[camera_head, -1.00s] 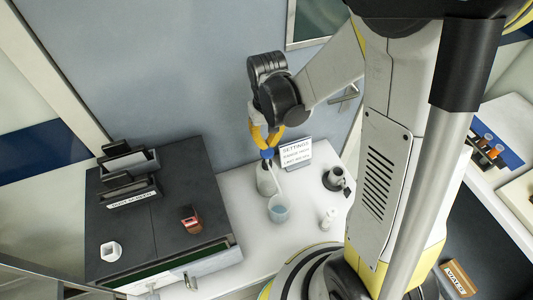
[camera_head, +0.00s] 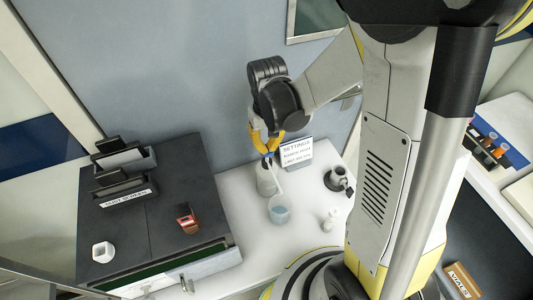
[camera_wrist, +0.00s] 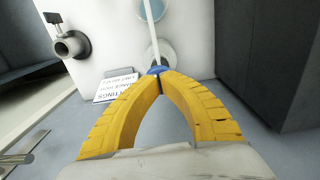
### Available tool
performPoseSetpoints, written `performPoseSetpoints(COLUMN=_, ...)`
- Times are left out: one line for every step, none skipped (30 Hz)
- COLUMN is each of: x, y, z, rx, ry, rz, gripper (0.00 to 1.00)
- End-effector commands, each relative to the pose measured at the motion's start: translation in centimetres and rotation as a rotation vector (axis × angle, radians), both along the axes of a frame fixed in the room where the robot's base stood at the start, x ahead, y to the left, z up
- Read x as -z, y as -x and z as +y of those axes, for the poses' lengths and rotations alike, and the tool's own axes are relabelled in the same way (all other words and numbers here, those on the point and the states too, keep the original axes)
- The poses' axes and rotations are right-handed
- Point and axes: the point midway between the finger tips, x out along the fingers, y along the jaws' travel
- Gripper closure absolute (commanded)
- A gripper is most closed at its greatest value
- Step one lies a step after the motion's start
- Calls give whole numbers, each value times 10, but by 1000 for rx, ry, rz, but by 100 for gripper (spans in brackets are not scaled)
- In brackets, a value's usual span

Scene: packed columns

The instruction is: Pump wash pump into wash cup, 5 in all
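The wash pump (camera_head: 265,181) is a clear bottle with a blue head and a long white spout, standing upright on the white bench. In the wrist view its blue head (camera_wrist: 156,70) is at my fingertips, and the spout reaches out over the wash cup. The wash cup (camera_head: 279,209) is a clear beaker holding pale blue liquid, in front of the pump; part of it shows at the top of the wrist view (camera_wrist: 154,10). My gripper (camera_head: 268,152) points down at the pump head. Its yellow fingertips (camera_wrist: 160,73) meet, with the blue head against or just under them.
A settings sign (camera_head: 296,151) stands right of the pump. A dark grey fitting (camera_head: 338,179) and a small white item (camera_head: 330,219) are farther right. A black-topped cabinet (camera_head: 150,225) with racks and a small red item (camera_head: 187,219) is at left.

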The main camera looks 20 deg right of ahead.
Motion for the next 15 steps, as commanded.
performPoseSetpoints(x=3, y=0, z=0, rx=0, ry=0, rz=0, gripper=100)
performPoseSetpoints(x=4, y=0, z=0, rx=0, ry=0, rz=0, gripper=100)
performPoseSetpoints(x=6, y=0, z=0, rx=0, ry=0, rz=0, gripper=100)
performPoseSetpoints(x=7, y=0, z=0, rx=0, ry=0, rz=0, gripper=100)
performPoseSetpoints(x=8, y=0, z=0, rx=0, ry=0, rz=0, gripper=100)
performPoseSetpoints(x=9, y=0, z=0, rx=0, ry=0, rz=0, gripper=100)
performPoseSetpoints(x=10, y=0, z=0, rx=0, ry=0, rz=0, gripper=100)
performPoseSetpoints(x=11, y=0, z=0, rx=0, ry=0, rz=0, gripper=100)
performPoseSetpoints(x=13, y=0, z=0, rx=0, ry=0, rz=0, gripper=100)
performPoseSetpoints(x=14, y=0, z=0, rx=0, ry=0, rz=0, gripper=100)
performPoseSetpoints(x=15, y=0, z=0, rx=0, ry=0, rz=0, gripper=100)
performPoseSetpoints(x=16, y=0, z=0, rx=0, ry=0, rz=0, gripper=100)
performPoseSetpoints(x=17, y=0, z=0, rx=0, ry=0, rz=0, gripper=100)
performPoseSetpoints(x=18, y=0, z=0, rx=0, ry=0, rz=0, gripper=100)
performPoseSetpoints(x=20, y=0, z=0, rx=0, ry=0, rz=0, gripper=100)
